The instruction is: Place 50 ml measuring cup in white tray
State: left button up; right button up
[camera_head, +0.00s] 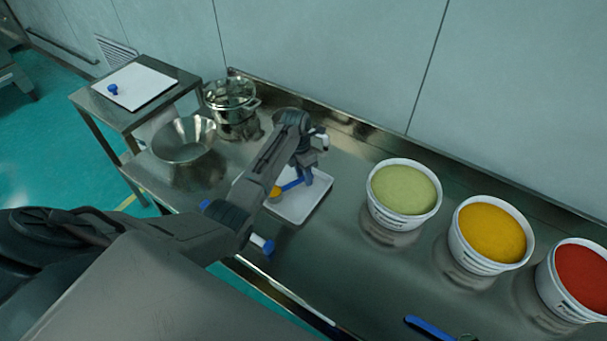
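The white tray (295,212) lies on the steel counter near the middle of the camera_head view, partly covered by my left arm. My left gripper (308,174) points down over the tray's far part. A blue-handled measuring cup (291,185) with a yellowish bowl is at the gripper, over or on the tray; my arm hides part of it. Whether the fingers hold the handle, and whether the cup touches the tray, I cannot tell. Its size marking is not readable. My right gripper is not in view.
Tubs of green (404,190), yellow (491,233) and red (582,280) powder stand to the right. A steel bowl (184,140) and lidded pot (233,105) stand at the left. A blue handle (430,327) lies at the front. A blue-and-white item (262,244) is near the front edge.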

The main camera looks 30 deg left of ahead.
pick_arm(q)
notch_tip(320, 180, up, 12)
jog(key=w+a+b, duration=0.1)
jog(key=a+b, duration=0.1)
jog(key=shift+a, duration=0.1)
